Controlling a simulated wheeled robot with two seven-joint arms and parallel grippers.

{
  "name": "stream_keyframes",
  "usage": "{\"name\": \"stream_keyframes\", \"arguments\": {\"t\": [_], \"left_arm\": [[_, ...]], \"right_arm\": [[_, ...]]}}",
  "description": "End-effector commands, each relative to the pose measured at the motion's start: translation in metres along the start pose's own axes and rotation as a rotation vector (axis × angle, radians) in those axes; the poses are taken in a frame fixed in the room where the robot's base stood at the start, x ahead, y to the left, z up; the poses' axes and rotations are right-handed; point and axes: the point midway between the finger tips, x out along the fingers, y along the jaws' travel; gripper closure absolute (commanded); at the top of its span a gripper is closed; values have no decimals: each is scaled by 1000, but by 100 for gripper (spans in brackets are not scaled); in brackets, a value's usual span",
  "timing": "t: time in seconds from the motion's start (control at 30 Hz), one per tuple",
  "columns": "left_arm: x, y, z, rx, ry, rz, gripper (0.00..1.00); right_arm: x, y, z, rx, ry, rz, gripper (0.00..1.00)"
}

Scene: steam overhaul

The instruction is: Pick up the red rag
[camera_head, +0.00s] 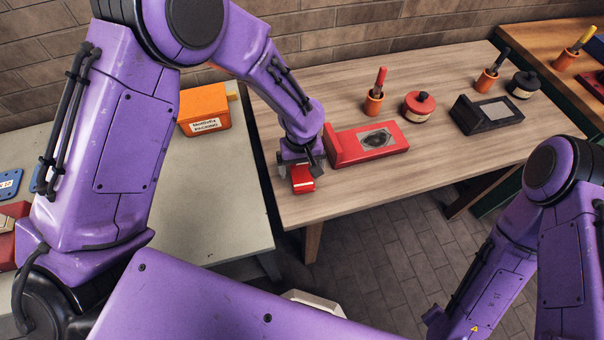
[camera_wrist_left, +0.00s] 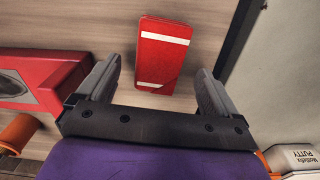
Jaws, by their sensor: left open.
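The red rag (camera_head: 303,183) is a small folded rectangle with pale stripes. It lies near the left front edge of the wooden table (camera_head: 410,185). It also shows in the left wrist view (camera_wrist_left: 163,58), flat on the wood ahead of the jaws. My left gripper (camera_head: 299,168) is open right at the rag and partly hides it in the head view. In the left wrist view my left gripper (camera_wrist_left: 158,68) has one finger on each side of the rag's near end, with gaps between. My right arm shows at the right, but its gripper is out of frame.
A red case with a dark plate (camera_head: 372,140) lies close beside the rag. Behind are an orange cup (camera_head: 374,105) with a red-handled tool and a red tin (camera_head: 419,107). A black case (camera_head: 487,115) stands farther right. An orange box (camera_head: 204,108) is on the grey table.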

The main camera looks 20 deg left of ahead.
Motion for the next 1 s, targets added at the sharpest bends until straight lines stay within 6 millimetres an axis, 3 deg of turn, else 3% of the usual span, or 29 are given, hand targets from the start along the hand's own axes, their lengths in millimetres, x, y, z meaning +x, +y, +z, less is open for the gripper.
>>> {"name": "stream_keyframes", "arguments": {"t": [0.13, 0.37, 0.43, 0.57, 0.6, 1.0], "left_arm": [[20, -1, 0, -1, -1, -2, 6], [24, -2, -1, -2, 0, 0, 6], [24, -2, -1, -3, 0, 0, 23], [24, -2, -1, -3, 0, 0, 65], [24, -2, -1, -3, 0, 0, 67], [15, -1, -2, -4, 2, 1, 67]], "right_arm": [[-5, 0, -3, 1, 2, -1, 57], [-5, 0, -2, 0, 1, -1, 57], [-5, 0, -2, 0, 1, -1, 57], [-4, 0, -2, 0, 1, -1, 57], [-4, 0, -2, 0, 1, -1, 57], [1, 0, 0, 0, 1, -1, 57]]}}
